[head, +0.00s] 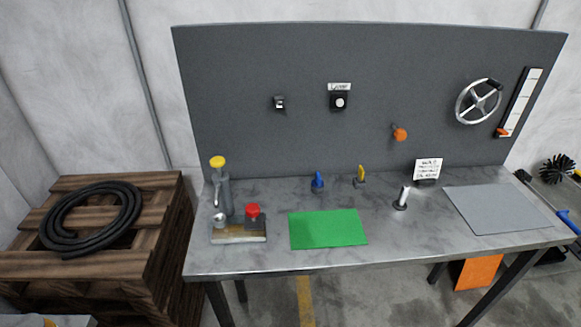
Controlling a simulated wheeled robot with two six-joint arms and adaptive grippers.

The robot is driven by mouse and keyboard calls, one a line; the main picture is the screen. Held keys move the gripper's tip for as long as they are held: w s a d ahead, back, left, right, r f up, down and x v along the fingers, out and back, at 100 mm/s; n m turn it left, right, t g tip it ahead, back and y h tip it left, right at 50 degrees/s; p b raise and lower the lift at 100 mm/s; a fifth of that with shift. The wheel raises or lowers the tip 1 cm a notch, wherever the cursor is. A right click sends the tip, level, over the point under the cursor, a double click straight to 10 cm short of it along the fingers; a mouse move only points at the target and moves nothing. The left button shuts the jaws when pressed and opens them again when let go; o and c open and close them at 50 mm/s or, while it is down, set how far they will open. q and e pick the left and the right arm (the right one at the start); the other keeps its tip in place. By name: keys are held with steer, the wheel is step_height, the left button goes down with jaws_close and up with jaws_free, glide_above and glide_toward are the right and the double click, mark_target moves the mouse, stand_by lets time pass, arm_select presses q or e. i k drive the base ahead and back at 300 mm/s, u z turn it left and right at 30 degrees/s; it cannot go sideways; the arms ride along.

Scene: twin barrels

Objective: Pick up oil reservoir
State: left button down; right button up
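No object is labelled as an oil reservoir, and I cannot tell for sure which one it is. A grey upright cylinder (224,192) with a yellow top (217,162) stands at the left of the workbench, on a small base plate (238,237). A red knob-like part (253,210) sits on the same plate, to the right of the cylinder. A small blue object (318,181) and a small yellow one (360,176) stand behind the green mat. Neither of my grippers shows in the head view.
The grey workbench (400,248) has a tall dark back panel (240,70) with controls and a handwheel (478,102). A green mat (328,229), a short metal post (402,198) and a grey sheet (498,208) are on top. A coiled black hose (132,213) lies on wooden pallets at left.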

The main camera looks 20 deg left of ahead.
mark_target(223, 229)
steer(key=z, duration=2.05)
steer(key=i, duration=1.2)
steer(key=u, duration=2.65)
